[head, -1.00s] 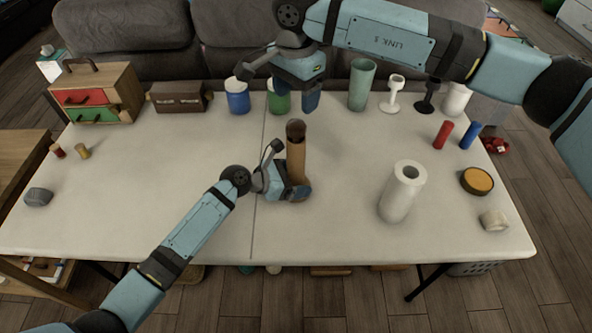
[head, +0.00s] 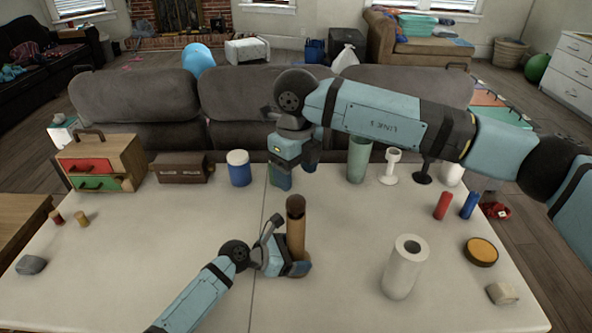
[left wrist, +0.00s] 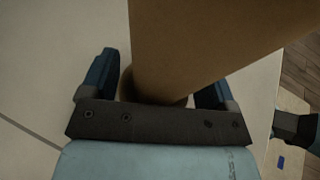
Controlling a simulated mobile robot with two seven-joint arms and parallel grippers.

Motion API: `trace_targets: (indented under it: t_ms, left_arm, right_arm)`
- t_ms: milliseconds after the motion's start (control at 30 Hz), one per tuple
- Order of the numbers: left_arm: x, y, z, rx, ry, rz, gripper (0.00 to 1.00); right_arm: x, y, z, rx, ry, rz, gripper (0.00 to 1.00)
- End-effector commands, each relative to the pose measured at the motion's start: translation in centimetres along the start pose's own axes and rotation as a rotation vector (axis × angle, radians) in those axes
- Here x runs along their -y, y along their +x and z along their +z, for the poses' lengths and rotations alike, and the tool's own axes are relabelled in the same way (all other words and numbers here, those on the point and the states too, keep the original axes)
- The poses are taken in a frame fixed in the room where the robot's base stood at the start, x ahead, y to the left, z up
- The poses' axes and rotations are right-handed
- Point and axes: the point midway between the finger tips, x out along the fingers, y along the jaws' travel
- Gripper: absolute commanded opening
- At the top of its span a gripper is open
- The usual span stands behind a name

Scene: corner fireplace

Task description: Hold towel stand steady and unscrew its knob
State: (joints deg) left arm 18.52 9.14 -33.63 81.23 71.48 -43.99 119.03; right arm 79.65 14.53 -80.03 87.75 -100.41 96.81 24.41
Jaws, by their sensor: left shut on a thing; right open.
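The towel stand (head: 296,238) is an upright brown wooden post near the middle of the table. Its darker brown knob (head: 295,206) sits on top. My left gripper (head: 290,268) is shut on the lower part of the post. In the left wrist view, the brown post (left wrist: 200,45) passes between the blue fingers of my left gripper (left wrist: 155,85). The knob is out of that view. My right gripper (head: 296,175) is open, pointing down above and behind the knob, apart from it in the picture.
A white paper roll (head: 402,270) stands to the right. Along the back are a brown chest (head: 178,168), a blue jar (head: 239,170), a green tumbler (head: 358,160) and a white goblet (head: 391,168). My right gripper partly hides a green jar. The table front is clear.

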Motion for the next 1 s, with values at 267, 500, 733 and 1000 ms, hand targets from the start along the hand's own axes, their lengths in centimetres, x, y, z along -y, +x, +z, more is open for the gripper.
trace_targets:
  t_ms: [267, 500, 733, 1000]
  left_arm:
    - [0.0, 0.0, 0.0, 0.0, 0.0, 0.0, 0.15]
    - [0.0, 0.0, 0.0, 0.0, 0.0, 0.0, 0.15]
    - [0.0, 0.0, 0.0, 0.0, -0.001, 0.0, 0.15]
    - [0.0, 0.0, 0.0, 0.0, -0.001, 0.0, 0.15]
  right_arm:
    - [0.0, 0.0, 0.0, 0.0, 0.624, 0.0, 0.66]
    - [0.0, 0.0, 0.0, 0.0, 1.15, 0.0, 0.66]
    - [0.0, 0.0, 0.0, 0.0, 1.497, 0.0, 0.66]
    - [0.0, 1.1, 0.0, -0.002, 1.614, -0.001, 0.66]
